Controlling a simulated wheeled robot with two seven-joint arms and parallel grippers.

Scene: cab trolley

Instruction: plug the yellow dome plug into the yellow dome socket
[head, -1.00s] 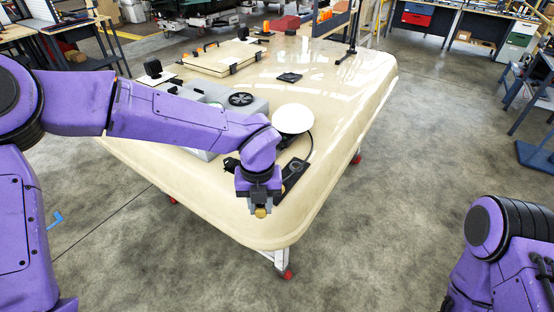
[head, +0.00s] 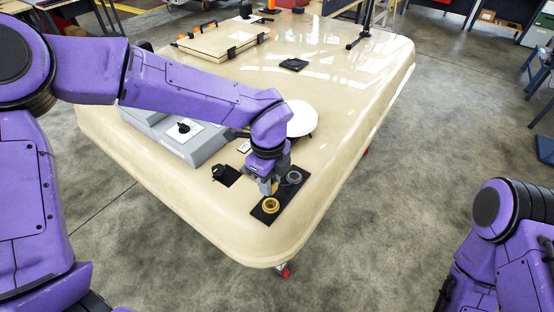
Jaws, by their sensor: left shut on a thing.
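My left gripper (head: 268,187) is over the black plate (head: 262,216) near the table's front corner, pointing down. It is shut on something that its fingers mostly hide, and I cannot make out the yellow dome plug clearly. The yellow dome socket appears as a gold ring (head: 271,205) on the front part of the plate, just in front of and below the fingertips. A grey ring socket (head: 293,177) is on the plate's back part, right of the gripper. I cannot tell whether the held thing touches the plate. My right gripper is out of view.
The cream table (head: 340,110) has a rounded front edge close to the plate. A white disc (head: 300,118) stands behind the gripper. A grey box with a black knob (head: 184,128) and a small black item (head: 226,174) are to the left. The right side of the tabletop is mostly clear.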

